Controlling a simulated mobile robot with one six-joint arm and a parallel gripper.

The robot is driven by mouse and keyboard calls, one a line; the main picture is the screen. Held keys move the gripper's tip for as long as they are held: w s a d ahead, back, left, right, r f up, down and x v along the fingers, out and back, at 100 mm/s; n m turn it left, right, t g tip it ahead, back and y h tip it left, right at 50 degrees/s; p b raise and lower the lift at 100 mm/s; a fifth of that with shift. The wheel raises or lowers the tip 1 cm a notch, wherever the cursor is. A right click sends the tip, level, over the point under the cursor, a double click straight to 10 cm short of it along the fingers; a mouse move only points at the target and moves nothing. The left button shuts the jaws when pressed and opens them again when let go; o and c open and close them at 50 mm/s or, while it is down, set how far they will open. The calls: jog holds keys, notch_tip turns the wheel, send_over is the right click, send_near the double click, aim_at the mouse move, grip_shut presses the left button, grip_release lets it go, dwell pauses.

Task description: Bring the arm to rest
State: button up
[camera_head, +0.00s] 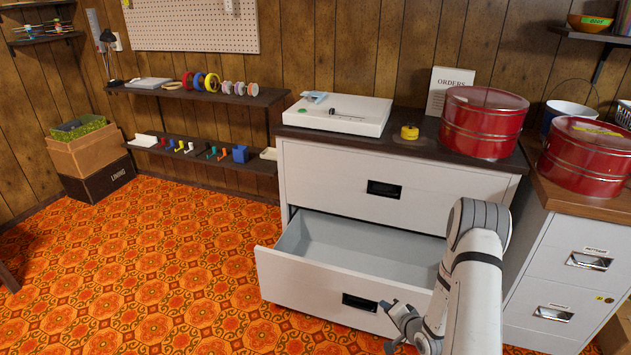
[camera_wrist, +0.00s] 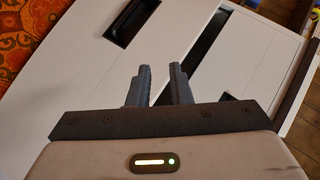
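My gripper (camera_head: 401,318) is at the bottom of the head view, low in front of the open lower drawer (camera_head: 320,285) and to the right of its dark handle. In the wrist view my gripper (camera_wrist: 161,85) shows two dark fingers standing apart, with nothing between them. The lower drawer of the white cabinet (camera_head: 335,180) is pulled out, and the part of its inside that shows is empty. The upper drawer is shut. My arm hides the right end of the open drawer.
Two red round tins stand at the right, one on the cabinet (camera_head: 484,122) and one on the filing cabinet (camera_head: 588,157). A white box (camera_head: 338,115) and a yellow tape measure (camera_head: 409,132) lie on the cabinet top. The patterned floor (camera_head: 150,260) at the left is clear.

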jog(key=s+r+n+g+h+p, duration=0.1)
jog(key=r+n+h+p, duration=0.15)
jog(key=r, duration=0.95)
jog(key=s+d+r+n+g+h+p, duration=0.15)
jog(key=r+p, duration=0.25)
jog(key=r, duration=0.7)
jog(key=s+a+r+n+g+h+p, duration=0.1)
jog(key=r+p, duration=0.2)
jog(key=r, duration=0.9)
jog(key=s+a+r+n+g+p, duration=0.1)
jog(key=s+a+r+p, duration=0.1)
jog(key=s+r, duration=0.6)
jog(key=s+a+r+n+g+p, duration=0.1)
jog(key=s+a+r+g+p, duration=0.1)
jog(key=s+r+p, duration=0.3)
jog(key=s+a+r+n+g+p, duration=0.1)
jog(key=s+a+r+g+p, duration=0.1)
jog(key=s+r, duration=0.9)
jog(key=shift+s+a+r+n+y+p, duration=0.2)
jog(key=shift+s+a+n+y+p, duration=0.15)
jog(key=shift+s+a+p, duration=0.4)
